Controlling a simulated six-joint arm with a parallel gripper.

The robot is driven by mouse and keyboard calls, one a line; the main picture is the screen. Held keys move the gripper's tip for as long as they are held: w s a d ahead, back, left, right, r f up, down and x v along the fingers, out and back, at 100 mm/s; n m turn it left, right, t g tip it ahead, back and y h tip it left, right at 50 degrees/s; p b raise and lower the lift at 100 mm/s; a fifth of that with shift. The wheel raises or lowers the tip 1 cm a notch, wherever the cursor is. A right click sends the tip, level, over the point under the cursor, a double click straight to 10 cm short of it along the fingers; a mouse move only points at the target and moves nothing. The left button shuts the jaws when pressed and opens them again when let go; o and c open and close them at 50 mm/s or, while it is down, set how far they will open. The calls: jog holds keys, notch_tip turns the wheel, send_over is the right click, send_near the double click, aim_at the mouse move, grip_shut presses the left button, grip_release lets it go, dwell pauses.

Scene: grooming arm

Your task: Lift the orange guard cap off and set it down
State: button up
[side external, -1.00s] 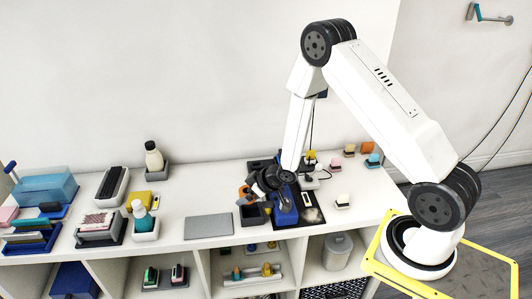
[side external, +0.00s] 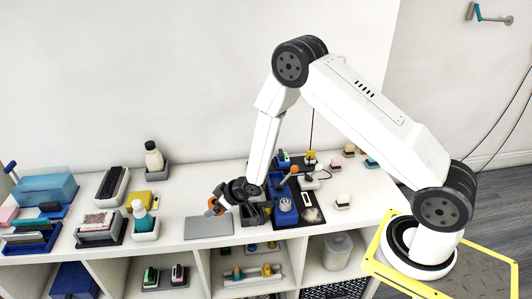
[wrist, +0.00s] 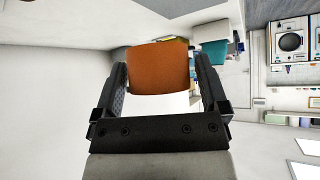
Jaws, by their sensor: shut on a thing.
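The orange guard cap (wrist: 158,66) fills the space between the two dark fingers of my gripper (wrist: 161,78) in the wrist view. In the side view, my gripper (side external: 217,204) is shut on the cap (side external: 211,211), at the back right part of a flat grey mat (side external: 206,229). I cannot tell whether the cap touches the mat or is just above it. A blue holder (side external: 285,215) stands on a dark tray to the right, apart from my gripper.
A dark open bin (side external: 254,214) stands close to the right of my gripper. The front of the mat is clear.

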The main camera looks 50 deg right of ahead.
jog(key=shift+f, duration=3.05)
jog(key=o, duration=1.3)
jog(key=shift+c, duration=0.2)
jog(key=shift+s+r, duration=0.1)
jog(key=shift+v, duration=3.8)
jog(key=shift+d, duration=0.1)
